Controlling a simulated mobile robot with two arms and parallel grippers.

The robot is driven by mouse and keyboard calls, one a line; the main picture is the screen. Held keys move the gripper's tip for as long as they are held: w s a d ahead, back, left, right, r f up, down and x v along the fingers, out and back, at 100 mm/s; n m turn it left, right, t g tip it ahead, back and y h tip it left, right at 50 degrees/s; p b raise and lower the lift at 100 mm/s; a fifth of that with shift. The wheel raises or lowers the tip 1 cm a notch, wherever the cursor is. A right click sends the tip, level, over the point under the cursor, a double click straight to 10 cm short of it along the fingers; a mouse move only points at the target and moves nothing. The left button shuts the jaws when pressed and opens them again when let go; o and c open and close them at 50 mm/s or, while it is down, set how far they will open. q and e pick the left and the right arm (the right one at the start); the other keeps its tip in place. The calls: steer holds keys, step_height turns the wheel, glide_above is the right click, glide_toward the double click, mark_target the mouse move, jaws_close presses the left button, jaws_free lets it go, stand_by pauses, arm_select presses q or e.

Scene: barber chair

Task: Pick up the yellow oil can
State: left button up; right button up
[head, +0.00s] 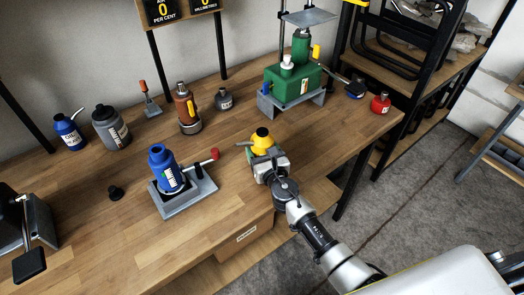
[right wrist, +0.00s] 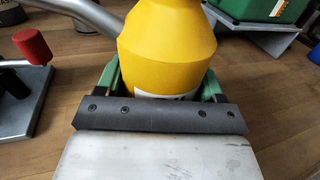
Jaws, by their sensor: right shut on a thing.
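The yellow oil can (head: 262,138) is on the wooden bench near its front edge, with its spout to the left. My right gripper (head: 262,157) reaches in from the lower right and is shut on the can. In the right wrist view the yellow can (right wrist: 170,45) stands upright between the two green-sided fingers (right wrist: 160,88), and its grey spout points to the upper left. The lower part of the can is hidden by the gripper. I cannot tell whether its base touches the bench. My left gripper is not in view.
A blue bottle jack (head: 165,170) with a red-tipped handle stands close left of the can. A green machine (head: 293,85) stands behind right. Clear wood (head: 110,235) lies at the front left.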

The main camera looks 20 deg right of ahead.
step_height(320, 180, up, 3)
steer(key=shift+f+p, duration=0.2)
steer(key=shift+p, duration=0.4)
steer(key=d+r+p, duration=0.1)
steer(key=d+r, duration=0.1)
steer(key=d, duration=0.1)
steer(key=shift+s+d+p, duration=0.1)
steer(key=shift+s+p, duration=0.3)
arm_select(q)
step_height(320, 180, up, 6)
steer(key=p, duration=0.2)
arm_select(e)
steer(key=s+d+r, duration=0.2)
steer(key=d+r, duration=0.2)
steer(key=d, duration=0.4)
steer(key=shift+r, duration=0.25)
